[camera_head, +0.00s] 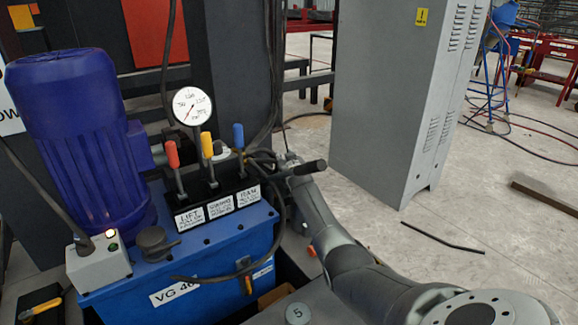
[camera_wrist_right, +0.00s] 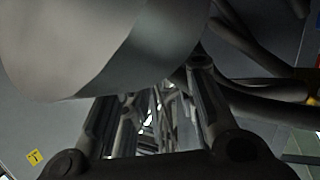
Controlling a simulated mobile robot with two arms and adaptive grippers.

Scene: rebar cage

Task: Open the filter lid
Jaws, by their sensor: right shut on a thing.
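My right gripper (camera_head: 284,168) is behind the right end of the lever block, its arm coming up from the lower right. It is shut on a dark bar (camera_head: 312,167), whose end sticks out to its right. Hoses and the gripper itself hide much of the hold. The right wrist view shows the two fingers (camera_wrist_right: 150,112) apart, with a large smooth grey cylinder (camera_wrist_right: 95,45) close above them. I cannot tell whether this cylinder is the filter or its lid. A dark cap (camera_head: 152,240) sits on the blue power unit (camera_head: 210,250). My left gripper is not in view.
A blue motor (camera_head: 75,130), a pressure gauge (camera_head: 192,106) and red, yellow and blue levers (camera_head: 206,145) stand to the left of my right gripper. Black hoses run close by. A grey cabinet (camera_head: 400,90) stands behind, with open floor (camera_head: 380,225) before it.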

